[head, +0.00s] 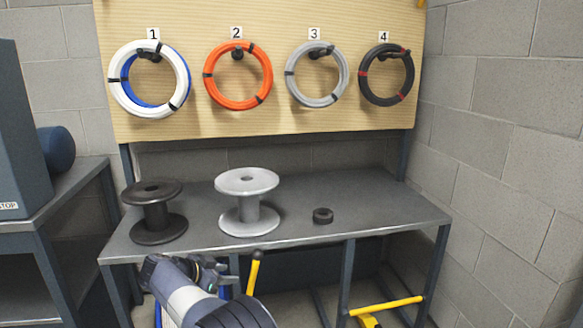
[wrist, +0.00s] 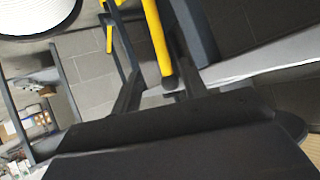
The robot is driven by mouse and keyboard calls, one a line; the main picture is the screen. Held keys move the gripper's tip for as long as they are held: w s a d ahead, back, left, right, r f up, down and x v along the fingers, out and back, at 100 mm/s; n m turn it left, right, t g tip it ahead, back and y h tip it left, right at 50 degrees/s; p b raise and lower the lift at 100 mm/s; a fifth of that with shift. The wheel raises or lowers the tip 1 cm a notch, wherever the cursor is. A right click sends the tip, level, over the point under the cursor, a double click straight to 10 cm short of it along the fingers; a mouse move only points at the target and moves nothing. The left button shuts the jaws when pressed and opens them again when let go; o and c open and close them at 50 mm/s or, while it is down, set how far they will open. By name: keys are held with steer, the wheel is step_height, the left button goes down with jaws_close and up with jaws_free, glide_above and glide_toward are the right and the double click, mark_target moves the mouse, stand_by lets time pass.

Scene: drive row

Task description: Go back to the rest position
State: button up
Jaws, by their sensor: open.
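My gripper (wrist: 155,88) shows in the wrist view as two dark fingers set apart, with nothing held between them. In the head view my arm is folded low at the bottom, in front of the grey workbench (head: 390,203) and below its top. I cannot make out the fingertips there. Behind the fingers in the wrist view are a yellow bar (wrist: 157,38), dark frame parts and grey floor tiles.
A black spool (head: 154,215), a grey spool (head: 247,222) and a black tape roll (head: 322,216) stand on the bench. Several cable coils hang on the wooden board (head: 200,22) above. A bench with a blue-grey machine (head: 20,140) stands left. Bare block wall is right.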

mark_target(256, 273)
steer(key=b+x, duration=0.1)
steer(key=x, duration=0.6)
steer(key=b+x, duration=0.1)
steer(key=x, duration=0.2)
steer(key=shift+w+d+r+b, duration=0.15)
steer(key=shift+d+b, duration=0.2)
steer(key=shift+d, duration=0.5)
steer(key=shift+w+d+f+y, duration=0.1)
steer(key=shift+d+f+y, duration=0.2)
steer(key=shift+y, duration=0.1)
